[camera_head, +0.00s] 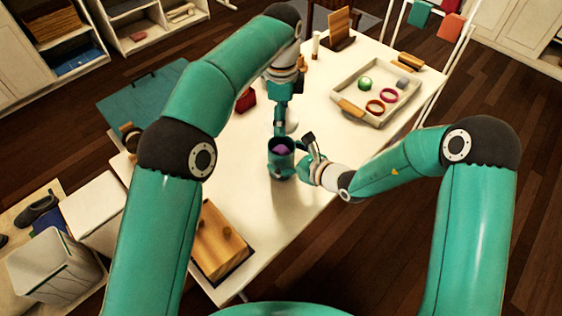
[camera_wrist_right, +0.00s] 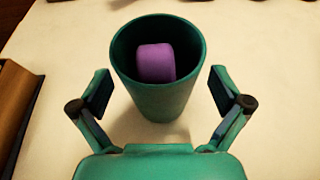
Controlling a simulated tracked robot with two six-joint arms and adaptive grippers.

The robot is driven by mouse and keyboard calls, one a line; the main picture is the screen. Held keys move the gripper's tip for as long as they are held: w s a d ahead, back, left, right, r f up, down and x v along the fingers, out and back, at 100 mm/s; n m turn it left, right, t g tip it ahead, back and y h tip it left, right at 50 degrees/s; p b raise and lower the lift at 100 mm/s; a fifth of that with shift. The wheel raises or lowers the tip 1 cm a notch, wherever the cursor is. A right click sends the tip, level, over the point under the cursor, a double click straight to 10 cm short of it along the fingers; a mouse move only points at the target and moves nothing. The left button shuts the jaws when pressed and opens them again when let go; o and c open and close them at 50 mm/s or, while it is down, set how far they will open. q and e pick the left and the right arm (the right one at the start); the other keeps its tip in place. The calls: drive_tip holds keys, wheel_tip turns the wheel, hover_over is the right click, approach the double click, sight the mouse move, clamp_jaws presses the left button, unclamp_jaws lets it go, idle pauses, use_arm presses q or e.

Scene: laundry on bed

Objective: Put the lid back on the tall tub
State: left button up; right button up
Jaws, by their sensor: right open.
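The tall tub (camera_head: 281,164) is teal and stands upright and uncovered on the white table. It also shows in the right wrist view (camera_wrist_right: 156,98), with a purple object (camera_wrist_right: 155,62) inside. My right gripper (camera_head: 305,156) is open beside the tub; in the wrist view its fingers (camera_wrist_right: 158,92) spread to either side of the tub, apart from it. My left gripper (camera_head: 279,128) points down just behind the tub; its fingers are too small to read. A pale rounded thing (camera_head: 292,123) shows beside it, partly hidden; I cannot tell whether it is the lid.
A tray (camera_head: 349,88) with a green ball and rings stands at the back right. A wooden box (camera_head: 219,244) lies at the front left table edge. A red item (camera_head: 246,100) lies behind my left arm. The table right of the tub's front is clear.

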drive_tip(key=shift+x, duration=0.95)
drive_tip(key=c, duration=1.7)
use_arm(q)
drive_tip(key=shift+f, duration=2.4)
drive_tip(key=shift+f, duration=0.1)
drive_tip(key=shift+f, duration=0.8)
drive_tip(key=shift+f, duration=0.6)
